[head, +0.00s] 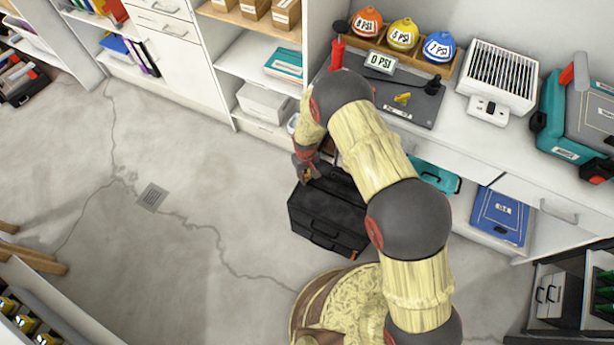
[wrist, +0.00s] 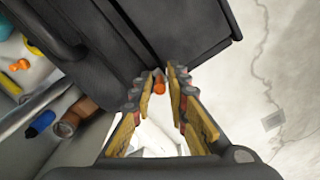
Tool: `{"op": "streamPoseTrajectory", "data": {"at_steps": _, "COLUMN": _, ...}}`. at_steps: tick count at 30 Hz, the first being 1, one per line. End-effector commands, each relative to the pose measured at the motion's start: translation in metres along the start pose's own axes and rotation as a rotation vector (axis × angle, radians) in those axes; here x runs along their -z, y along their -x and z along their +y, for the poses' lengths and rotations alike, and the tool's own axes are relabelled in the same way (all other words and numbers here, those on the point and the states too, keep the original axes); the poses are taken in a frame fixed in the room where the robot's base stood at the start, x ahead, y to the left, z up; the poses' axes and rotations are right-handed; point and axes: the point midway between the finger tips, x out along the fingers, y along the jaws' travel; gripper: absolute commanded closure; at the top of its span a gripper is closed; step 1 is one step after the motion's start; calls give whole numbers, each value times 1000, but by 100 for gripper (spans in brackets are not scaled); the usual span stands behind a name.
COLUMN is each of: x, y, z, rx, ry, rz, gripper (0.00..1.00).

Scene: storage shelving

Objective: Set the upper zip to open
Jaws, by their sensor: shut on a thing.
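A black case (head: 328,222) with handles stands on the floor in front of the white bench. It also fills the top of the wrist view (wrist: 100,70), where a narrow dark seam runs across it. A small orange pull (wrist: 159,80) shows between the fingertips of my gripper (wrist: 163,88), by the edge of the case. My gripper is shut on this orange pull. I cannot tell how far the zip is open.
The white bench (head: 470,120) behind the case carries a dark board with orange, yellow and blue domes (head: 404,34), a white louvred box (head: 497,78) and a teal case (head: 575,120).

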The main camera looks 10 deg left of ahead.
Motion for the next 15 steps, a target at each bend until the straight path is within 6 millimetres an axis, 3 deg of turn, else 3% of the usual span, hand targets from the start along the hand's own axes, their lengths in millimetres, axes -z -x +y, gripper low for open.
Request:
{"op": "streamPoseTrajectory", "data": {"at_steps": 6, "x": 4, "y": 1, "z": -2, "rx": 0, "ry": 1, "rz": 7, "gripper": 73}}
{"op": "streamPoseTrajectory", "data": {"at_steps": 15, "x": 2, "y": 1, "z": -1, "rx": 0, "ry": 1, "rz": 5, "gripper": 73}}
